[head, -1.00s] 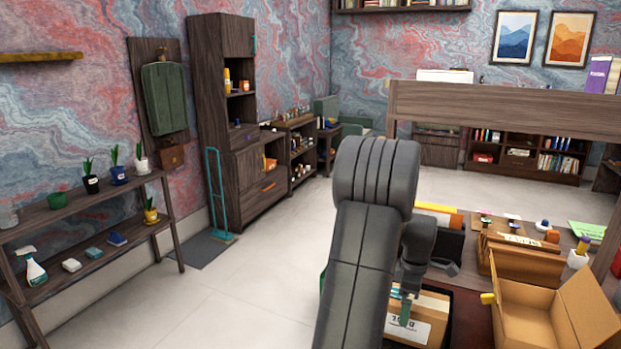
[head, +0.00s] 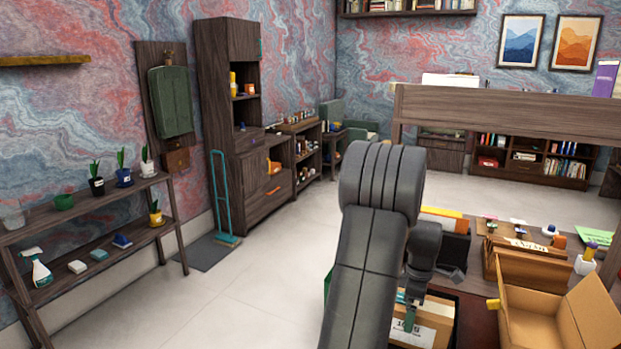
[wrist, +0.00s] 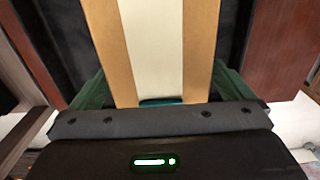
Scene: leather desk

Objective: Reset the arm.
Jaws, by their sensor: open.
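My arm rises in the middle of the head view and bends down to my gripper (head: 409,318), which has green fingers. The gripper points down in front of a labelled cardboard box (head: 432,325). In the wrist view the green fingers (wrist: 160,88) stand wide apart, and nothing is clamped between them. The box (wrist: 118,40) with its pale strip fills the space beyond and between them. I cannot tell whether a finger touches the box.
An open cardboard carton (head: 530,315) stands right of the arm, beside a wooden organizer (head: 525,268). A plant shelf (head: 85,212) is at the left, and a tall cabinet (head: 228,110) stands behind. The pale floor (head: 235,290) between shelf and arm is clear.

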